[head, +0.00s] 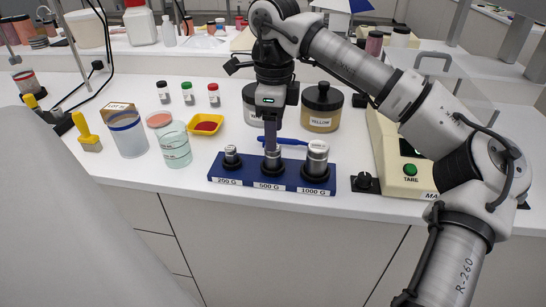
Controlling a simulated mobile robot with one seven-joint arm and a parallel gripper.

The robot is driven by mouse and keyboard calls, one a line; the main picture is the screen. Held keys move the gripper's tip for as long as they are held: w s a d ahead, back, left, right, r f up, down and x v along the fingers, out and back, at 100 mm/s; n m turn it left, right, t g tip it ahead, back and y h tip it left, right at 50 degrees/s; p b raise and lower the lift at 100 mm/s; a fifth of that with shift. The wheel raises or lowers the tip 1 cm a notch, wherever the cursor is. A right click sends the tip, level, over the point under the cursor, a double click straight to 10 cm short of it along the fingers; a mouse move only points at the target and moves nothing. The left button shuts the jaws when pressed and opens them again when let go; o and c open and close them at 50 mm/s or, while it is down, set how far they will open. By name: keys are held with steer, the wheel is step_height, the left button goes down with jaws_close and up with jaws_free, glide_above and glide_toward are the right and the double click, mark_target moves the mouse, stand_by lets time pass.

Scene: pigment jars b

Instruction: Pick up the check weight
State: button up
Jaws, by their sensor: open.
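Three silver check weights stand in a blue rack (238,178) near the table's front edge. The small weight (231,155) is at the left label, 200 G. The middle weight (272,161) is at 500 G. The largest weight (317,158) is at 1000 G, on the right. My gripper (271,149) points down at the middle weight, its open fingers at the weight's top. The fingers hide part of that weight, and I cannot tell whether they touch it.
A blue pen (294,142) lies just behind the rack. A jar labelled YELLOW (322,108) and a white-labelled jar (251,104) stand behind. A balance (397,165) with a TARE button is on the right. A yellow dish (206,125) and a glass beaker (175,148) are on the left.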

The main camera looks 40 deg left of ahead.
mark_target(273, 158)
steer(key=shift+w+a+f+p, duration=0.1)
steer(key=shift+f+p, duration=0.1)
steer(key=shift+f, duration=0.95)
steer(key=shift+s+a+f+p, duration=0.1)
steer(key=shift+f+p, duration=0.15)
steer(key=shift+f, duration=0.9)
steer(key=shift+w+a+f+p, duration=0.1)
steer(key=shift+f+p, duration=0.1)
steer(key=shift+f, duration=0.95)
steer(key=shift+r, duration=0.1)
jaws_close()
